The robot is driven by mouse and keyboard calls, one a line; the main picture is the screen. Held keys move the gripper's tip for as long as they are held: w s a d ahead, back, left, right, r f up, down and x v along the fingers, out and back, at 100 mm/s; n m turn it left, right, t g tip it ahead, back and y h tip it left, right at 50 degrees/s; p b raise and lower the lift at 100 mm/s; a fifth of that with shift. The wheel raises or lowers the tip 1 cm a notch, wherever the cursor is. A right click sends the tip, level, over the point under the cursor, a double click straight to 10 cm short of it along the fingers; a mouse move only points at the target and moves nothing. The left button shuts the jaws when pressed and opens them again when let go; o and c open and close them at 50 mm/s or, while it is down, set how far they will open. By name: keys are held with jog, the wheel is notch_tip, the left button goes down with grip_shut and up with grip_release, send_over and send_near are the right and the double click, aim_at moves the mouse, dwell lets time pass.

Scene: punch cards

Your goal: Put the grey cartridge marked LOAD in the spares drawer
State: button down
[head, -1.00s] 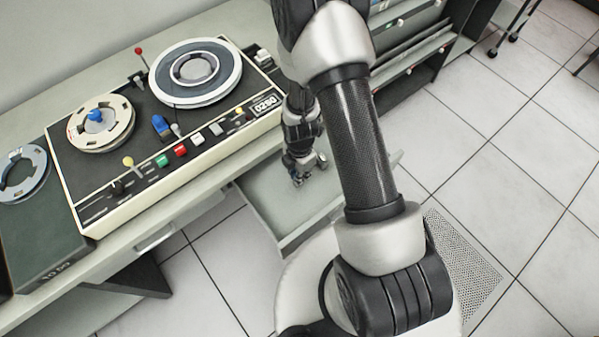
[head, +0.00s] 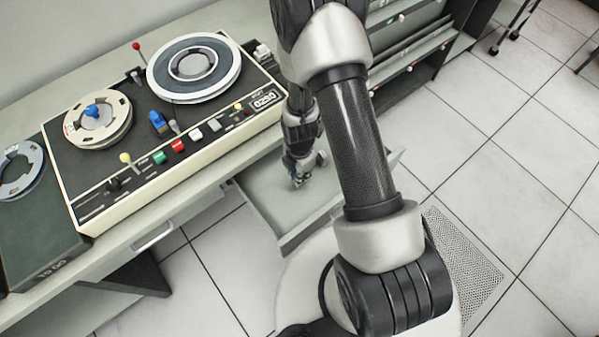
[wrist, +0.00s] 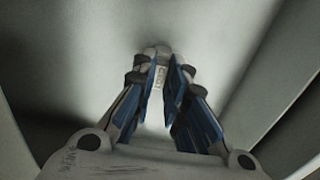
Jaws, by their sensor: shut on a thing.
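My gripper (wrist: 159,85) points down into an open grey drawer (head: 325,211) below the desk top. Its blue-padded fingers are shut on a small grey cartridge (wrist: 158,78), which shows between the fingertips in the wrist view. The cartridge has a pale label whose text is too small to read. It sits low, at or close to the drawer floor; I cannot tell whether it touches. In the head view my gripper (head: 297,179) hides the cartridge. No name is readable on the drawer.
A tape machine (head: 165,130) with two reels and coloured buttons stands on the desk. A dark box (head: 45,235) with a reel on top is at its left. Shelves (head: 410,65) stand behind my arm. The tiled floor at the right is largely clear.

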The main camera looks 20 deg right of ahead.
jog(key=c, duration=1.5)
grip_release()
jog(key=shift+c, duration=0.2)
jog(key=shift+c, duration=0.9)
jog(key=shift+r, duration=0.15)
jog(key=shift+r+p, duration=2.95)
jog(key=shift+r, duration=0.95)
